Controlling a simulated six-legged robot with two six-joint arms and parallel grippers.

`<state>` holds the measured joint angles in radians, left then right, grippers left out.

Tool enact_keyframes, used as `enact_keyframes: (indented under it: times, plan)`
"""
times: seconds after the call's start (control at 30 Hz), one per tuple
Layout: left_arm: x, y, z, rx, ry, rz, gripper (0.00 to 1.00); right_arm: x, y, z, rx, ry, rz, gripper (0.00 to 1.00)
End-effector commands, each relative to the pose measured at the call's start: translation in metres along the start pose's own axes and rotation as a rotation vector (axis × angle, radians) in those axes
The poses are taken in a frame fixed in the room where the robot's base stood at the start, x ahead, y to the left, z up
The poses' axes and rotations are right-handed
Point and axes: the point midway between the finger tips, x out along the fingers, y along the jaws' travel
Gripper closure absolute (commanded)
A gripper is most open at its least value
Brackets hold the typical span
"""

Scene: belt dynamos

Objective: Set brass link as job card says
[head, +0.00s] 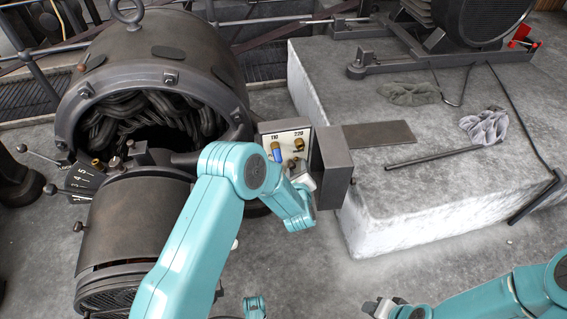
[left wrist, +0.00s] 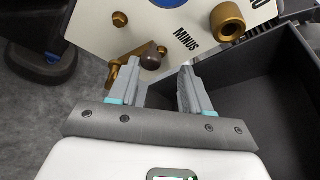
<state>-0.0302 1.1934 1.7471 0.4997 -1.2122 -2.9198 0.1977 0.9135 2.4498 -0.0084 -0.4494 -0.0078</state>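A white terminal plate (head: 287,143) marked 110 and 220 stands in an open grey box on the dynamo's side; MINUS also shows in the left wrist view (left wrist: 185,38). A brass post (head: 299,144) is under 220, and a blue piece (head: 277,154) is under 110. A brass link (left wrist: 128,55) with a dark round knob (left wrist: 151,56) lies at the plate's lower edge. My left gripper (left wrist: 158,72) is open, its fingers apart, with the knob between and just beyond the tips. My right gripper (head: 385,306) is low in the head view, its opening unclear. I see no job card.
The box lid (head: 332,168) stands open to the right of the plate. A concrete plinth (head: 400,205) at right carries a rod (head: 433,158), rags (head: 485,126) and a flat plate (head: 379,135).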

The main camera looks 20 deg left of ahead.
Motion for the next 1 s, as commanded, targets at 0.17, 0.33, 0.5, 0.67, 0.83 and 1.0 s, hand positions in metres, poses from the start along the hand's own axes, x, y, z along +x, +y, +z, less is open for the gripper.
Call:
enact_keyframes:
  times: [0.17,0.33,0.5,0.67,0.83,1.0]
  plan:
    - [-0.026,-0.005,-0.001,0.073,0.005,0.029,0.52,-0.014,-0.007,-0.002,-0.001,0.000,0.000,0.57]
    - [-0.064,-0.006,-0.001,0.072,0.004,0.027,0.52,-0.026,-0.011,-0.004,0.000,0.000,0.000,0.57]
    - [-0.102,-0.008,-0.002,0.071,0.004,0.026,0.52,-0.036,-0.014,-0.006,0.000,0.000,0.000,0.57]
    - [-0.137,-0.009,-0.003,0.071,0.004,0.026,0.52,-0.046,-0.017,-0.008,0.000,0.000,0.000,0.57]
    - [-0.169,-0.017,0.011,0.046,0.009,0.034,0.52,-0.069,-0.023,-0.012,0.000,0.001,0.000,0.57]
    - [-0.175,-0.026,0.037,-0.054,0.055,0.062,0.52,-0.102,-0.035,-0.017,0.000,0.000,0.000,0.57]
